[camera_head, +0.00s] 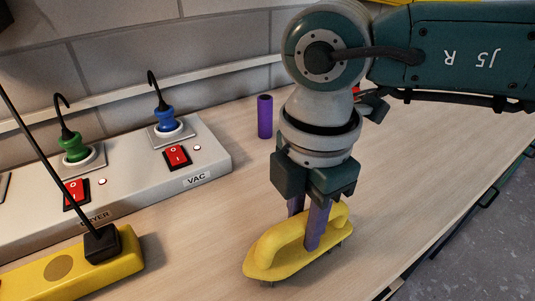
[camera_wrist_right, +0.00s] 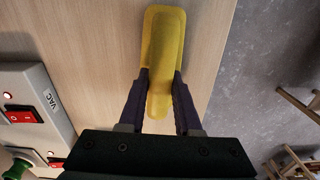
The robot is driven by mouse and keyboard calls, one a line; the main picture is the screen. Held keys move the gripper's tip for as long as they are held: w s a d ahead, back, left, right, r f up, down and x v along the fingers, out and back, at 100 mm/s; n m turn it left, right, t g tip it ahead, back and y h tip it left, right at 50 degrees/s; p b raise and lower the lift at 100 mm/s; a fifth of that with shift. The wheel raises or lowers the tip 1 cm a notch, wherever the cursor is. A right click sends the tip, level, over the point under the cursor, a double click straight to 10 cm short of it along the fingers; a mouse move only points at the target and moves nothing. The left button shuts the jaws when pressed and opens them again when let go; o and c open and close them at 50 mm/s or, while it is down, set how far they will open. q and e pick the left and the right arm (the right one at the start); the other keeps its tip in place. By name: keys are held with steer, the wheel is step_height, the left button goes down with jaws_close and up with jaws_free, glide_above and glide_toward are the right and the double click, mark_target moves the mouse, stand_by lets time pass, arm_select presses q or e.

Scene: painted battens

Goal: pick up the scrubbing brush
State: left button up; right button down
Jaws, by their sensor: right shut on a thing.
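The scrubbing brush (camera_head: 280,262) is yellow, with an arched handle and short dark bristles below. It is at the lower middle of the head view, over the wooden bench. My right gripper (camera_head: 306,230) points down and is shut on the brush's handle, one purple finger on each side. In the right wrist view the brush (camera_wrist_right: 163,45) reaches out from between the two fingers (camera_wrist_right: 159,100). I cannot tell whether the bristles touch the bench. My left gripper is not in view.
A grey switch panel (camera_head: 215,160) with red switches and green and blue plugs runs along the wall at left. A yellow block (camera_head: 60,268) with a black plug lies at lower left. A purple cylinder (camera_head: 265,116) stands behind the brush. The bench (camera_head: 400,200) is clear at right.

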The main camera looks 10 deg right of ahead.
stand_by(0.4)
step_height(320, 180, up, 20)
stand_by(0.4)
steer(key=c, duration=1.2)
jaws_free()
jaws_close()
